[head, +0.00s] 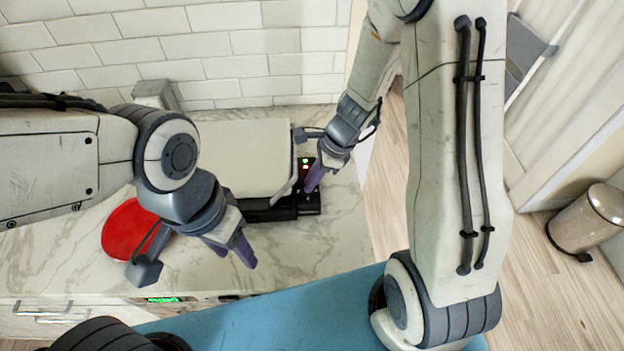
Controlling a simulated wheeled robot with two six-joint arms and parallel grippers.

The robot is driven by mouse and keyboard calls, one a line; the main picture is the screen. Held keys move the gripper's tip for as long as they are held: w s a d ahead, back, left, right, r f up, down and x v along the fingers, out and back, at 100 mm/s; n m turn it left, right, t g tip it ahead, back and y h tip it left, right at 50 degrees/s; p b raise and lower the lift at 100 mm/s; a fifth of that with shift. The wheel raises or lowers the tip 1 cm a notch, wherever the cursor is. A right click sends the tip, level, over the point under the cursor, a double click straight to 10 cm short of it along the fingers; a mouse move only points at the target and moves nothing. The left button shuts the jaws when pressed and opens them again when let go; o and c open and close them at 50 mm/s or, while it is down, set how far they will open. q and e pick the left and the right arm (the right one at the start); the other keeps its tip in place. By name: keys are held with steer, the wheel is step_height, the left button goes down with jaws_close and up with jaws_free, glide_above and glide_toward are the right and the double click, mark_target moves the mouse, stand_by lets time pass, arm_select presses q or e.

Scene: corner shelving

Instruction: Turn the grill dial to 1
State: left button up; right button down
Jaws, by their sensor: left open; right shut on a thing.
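The grill (242,150) sits on the marble counter with its pale lid down. Its dark control panel (309,203) is at its right front corner, with a green and a red light (305,163) lit. My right gripper (312,185) reaches down onto this panel, its purple fingers shut at the dial. The dial itself is hidden by the fingers, so its setting cannot be read. My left gripper (232,248) is open and empty above the counter, in front of the grill and to the left of the panel.
A red round plate or board (131,229) lies on the counter left of the grill. A white tiled wall (190,55) stands behind. Below the counter edge is a green display (162,299). A metal bin (590,222) stands on the wood floor at right.

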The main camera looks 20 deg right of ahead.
steer(key=c, duration=0.9)
jaws_free()
steer(key=p+v, duration=0.1)
steer(key=v, duration=0.9)
steer(key=shift+d+r, duration=0.1)
steer(key=shift+r, duration=0.15)
